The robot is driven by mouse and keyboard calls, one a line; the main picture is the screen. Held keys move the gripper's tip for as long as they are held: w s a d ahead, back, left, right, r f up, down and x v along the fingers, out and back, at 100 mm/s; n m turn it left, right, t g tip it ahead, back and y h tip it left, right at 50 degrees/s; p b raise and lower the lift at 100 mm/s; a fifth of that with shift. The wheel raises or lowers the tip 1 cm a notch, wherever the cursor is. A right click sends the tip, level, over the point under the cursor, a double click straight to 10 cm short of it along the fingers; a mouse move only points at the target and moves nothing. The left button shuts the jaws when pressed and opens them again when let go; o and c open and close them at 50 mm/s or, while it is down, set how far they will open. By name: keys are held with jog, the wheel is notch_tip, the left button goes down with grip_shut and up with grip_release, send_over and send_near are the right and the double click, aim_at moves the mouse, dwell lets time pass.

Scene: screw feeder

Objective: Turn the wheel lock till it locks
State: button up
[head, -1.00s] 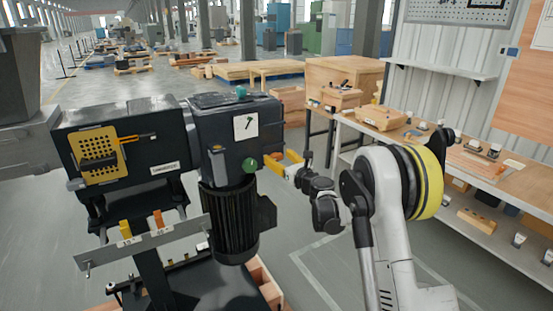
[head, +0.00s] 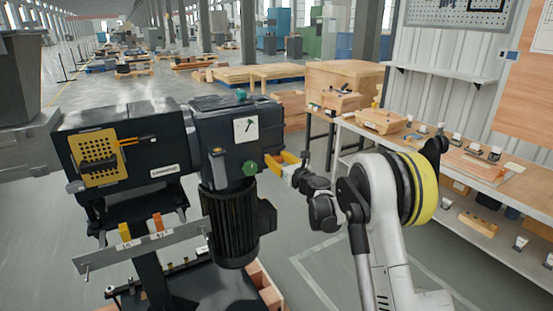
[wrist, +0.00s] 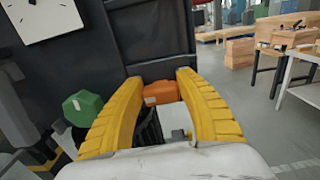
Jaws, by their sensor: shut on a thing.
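A dark machine (head: 225,150) stands left of my arm, with a clock-like white label and a round green knob (head: 250,168) on its side. The green knob also shows at the left in the wrist view (wrist: 82,108). My gripper (head: 282,160) is at the machine's right side. In the wrist view its yellow fingers (wrist: 164,82) are closed around an orange part (wrist: 160,92) against the dark casing. This orange part may be the wheel lock; its shape is mostly hidden between the fingers. I cannot tell its turn angle.
A ribbed black motor (head: 231,225) hangs below the machine head, close to my gripper. A workbench (head: 470,165) with small parts runs along the right. Wooden crates (head: 345,78) stand behind. Open grey floor lies between machine and bench.

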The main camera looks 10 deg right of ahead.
jog(key=shift+m, duration=0.3)
jog(key=m, duration=0.3)
jog(key=shift+w+d+m, duration=0.1)
jog(key=shift+d+m, duration=0.1)
jog(key=shift+m, duration=0.2)
jog(key=m, duration=0.4)
jog(key=shift+d+f, duration=0.15)
jog(key=m, duration=0.5)
jog(key=shift+d+f, duration=0.1)
jog(key=shift+f, duration=0.05)
jog(key=shift+w+f+m+b, duration=0.1)
jog(key=shift+m+b, duration=0.05)
jog(key=shift+m, duration=0.95)
jog(key=shift+f+m+b, duration=0.1)
jog(key=shift+m+b, duration=0.05)
jog(key=shift+m, duration=0.95)
jog(key=o, duration=1.2)
